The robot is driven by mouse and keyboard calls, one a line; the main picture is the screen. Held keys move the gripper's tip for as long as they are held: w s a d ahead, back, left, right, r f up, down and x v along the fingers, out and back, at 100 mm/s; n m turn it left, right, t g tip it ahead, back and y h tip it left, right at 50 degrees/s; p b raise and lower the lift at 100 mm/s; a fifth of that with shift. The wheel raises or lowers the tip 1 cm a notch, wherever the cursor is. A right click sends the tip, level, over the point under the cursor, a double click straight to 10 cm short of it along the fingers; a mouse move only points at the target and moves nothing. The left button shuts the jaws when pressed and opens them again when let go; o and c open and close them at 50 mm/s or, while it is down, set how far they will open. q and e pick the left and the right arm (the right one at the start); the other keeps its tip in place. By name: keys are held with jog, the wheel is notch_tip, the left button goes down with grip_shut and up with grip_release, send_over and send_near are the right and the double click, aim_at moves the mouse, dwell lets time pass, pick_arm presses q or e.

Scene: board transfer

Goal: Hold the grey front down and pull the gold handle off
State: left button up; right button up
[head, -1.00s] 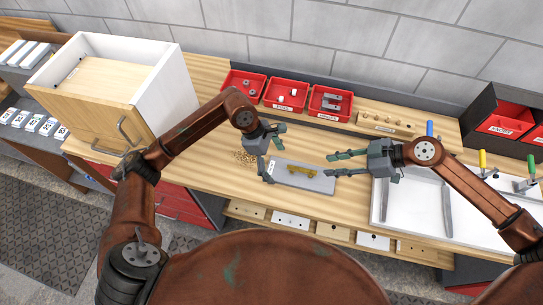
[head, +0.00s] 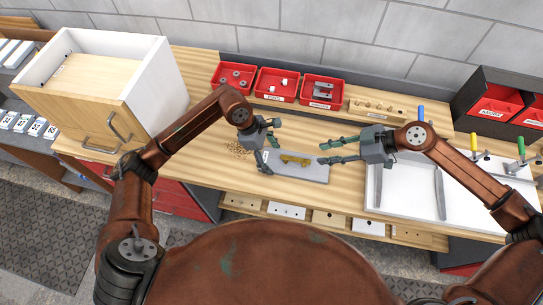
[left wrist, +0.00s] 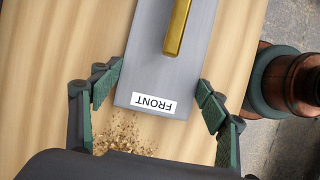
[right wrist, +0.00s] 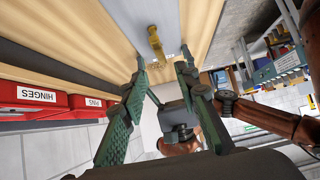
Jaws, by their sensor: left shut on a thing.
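The grey front (head: 312,174) lies flat on the wooden bench, with a gold handle (head: 296,160) on its upper face. In the left wrist view the front (left wrist: 150,75) has a label reading FRONT at its near end, and part of the handle (left wrist: 177,28) shows. My left gripper (head: 268,146) is shut on the front's left end, one finger along each long edge. My right gripper (head: 323,151) is open and empty beside the front's right end. In the right wrist view the handle (right wrist: 155,42) lies beyond its parted fingertips.
Red bins (head: 275,85) with small parts stand behind the front. A wooden cabinet box (head: 110,75) with a bar handle stands at the left. A white tray (head: 410,195) lies at the right. Brown crumbs (left wrist: 125,138) lie by the front's labelled end.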

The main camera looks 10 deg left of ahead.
aim_at(298, 159)
pick_arm(q)
jog(key=c, duration=0.5)
jog(key=shift+c, duration=0.4)
pick_arm(e)
jog(key=shift+a, duration=0.1)
jog(key=shift+c, duration=0.6)
jog(key=shift+a+f, duration=0.45)
jog(key=shift+f, duration=0.25)
jog(key=shift+x, duration=4.2)
grip_shut()
